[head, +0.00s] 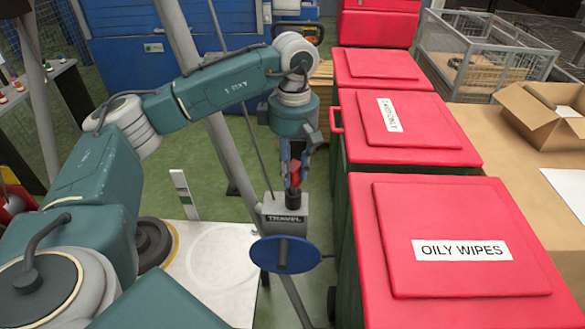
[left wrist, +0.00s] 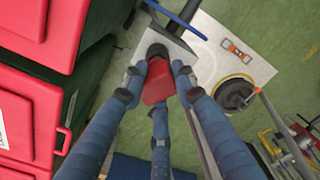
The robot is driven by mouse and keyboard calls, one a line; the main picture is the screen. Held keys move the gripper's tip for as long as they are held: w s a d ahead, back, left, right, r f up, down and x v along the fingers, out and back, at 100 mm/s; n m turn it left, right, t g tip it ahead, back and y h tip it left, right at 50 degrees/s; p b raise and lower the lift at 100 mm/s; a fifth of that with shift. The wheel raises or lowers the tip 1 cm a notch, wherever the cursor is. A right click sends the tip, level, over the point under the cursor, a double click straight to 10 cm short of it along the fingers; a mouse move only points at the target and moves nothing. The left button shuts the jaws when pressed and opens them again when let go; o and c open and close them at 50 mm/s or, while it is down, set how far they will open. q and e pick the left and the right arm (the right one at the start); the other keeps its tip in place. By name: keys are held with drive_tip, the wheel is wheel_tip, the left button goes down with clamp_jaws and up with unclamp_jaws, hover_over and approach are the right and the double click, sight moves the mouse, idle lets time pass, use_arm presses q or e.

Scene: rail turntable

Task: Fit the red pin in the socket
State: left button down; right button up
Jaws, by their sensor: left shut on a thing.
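My left gripper (head: 295,170) points straight down, its blue fingers shut around the red pin (head: 295,178). In the left wrist view the red pin (left wrist: 157,85) lies between the three fingers (left wrist: 158,80). Directly under it is a dark round socket (head: 293,199) on top of the grey box marked TRAVEL (head: 287,218); the socket also shows in the left wrist view (left wrist: 157,50). The pin's lower end meets or overlaps the socket in both views. I cannot tell how deep it sits. My right gripper is not in view.
A blue handwheel (head: 285,254) is on the front of the grey box. Red-lidded bins (head: 400,240) stand close on the right. A white plate (head: 215,285) and a black round disc (head: 153,243) lie to the left. A slanted grey pole (head: 230,150) passes behind the gripper.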

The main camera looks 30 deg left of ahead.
sight(292, 179)
use_arm(q)
drive_tip(key=shift+f+b, duration=1.1)
drive_tip(key=shift+f, duration=0.55)
drive_tip(key=c, duration=1.3)
unclamp_jaws()
drive_tip(key=shift+r, duration=0.1)
wheel_tip(292, 179, up, 12)
drive_tip(key=shift+w+f, duration=0.1)
